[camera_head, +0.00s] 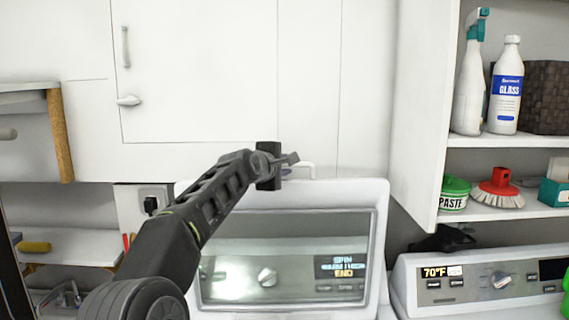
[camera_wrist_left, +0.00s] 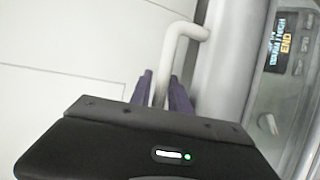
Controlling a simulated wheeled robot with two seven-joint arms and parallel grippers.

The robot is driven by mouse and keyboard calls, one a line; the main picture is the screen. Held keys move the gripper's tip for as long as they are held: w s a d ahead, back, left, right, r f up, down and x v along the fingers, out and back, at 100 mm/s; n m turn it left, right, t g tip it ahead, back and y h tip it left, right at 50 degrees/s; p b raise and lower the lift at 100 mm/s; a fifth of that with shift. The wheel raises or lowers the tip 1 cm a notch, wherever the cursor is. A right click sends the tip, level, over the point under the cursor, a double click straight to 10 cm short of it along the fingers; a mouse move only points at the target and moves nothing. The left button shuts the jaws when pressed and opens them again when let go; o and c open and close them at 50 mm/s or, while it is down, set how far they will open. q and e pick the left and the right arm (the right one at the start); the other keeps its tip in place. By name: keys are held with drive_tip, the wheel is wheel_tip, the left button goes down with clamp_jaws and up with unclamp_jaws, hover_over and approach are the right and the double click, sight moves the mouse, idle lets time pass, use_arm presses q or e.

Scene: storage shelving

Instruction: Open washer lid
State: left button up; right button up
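The washer lid (camera_head: 383,225) stands raised, a white frame around a glass pane. The washer's control panel, with a display reading SPIN and END, shows through the glass. A white bent-bar handle (camera_head: 312,168) is at the lid's top edge. It also shows in the left wrist view (camera_wrist_left: 185,32). My left gripper (camera_head: 290,163) is at this handle. In the left wrist view its dark fingers (camera_wrist_left: 161,92) lie close on both sides of the bar, seemingly shut on it. The washer's opening is out of view. My right gripper is not in view.
A white cabinet (camera_head: 200,70) is close behind the lid. An open cabinet door (camera_head: 425,110) and shelves with a spray bottle (camera_head: 470,85), glass cleaner (camera_head: 507,90), paste tub (camera_head: 454,194) and red brush (camera_head: 499,188) are at right. A second appliance panel (camera_head: 480,285) stands below them.

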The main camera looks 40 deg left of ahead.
use_arm(q)
clamp_jaws()
drive_tip(key=shift+f, duration=0.1)
idle(1.2)
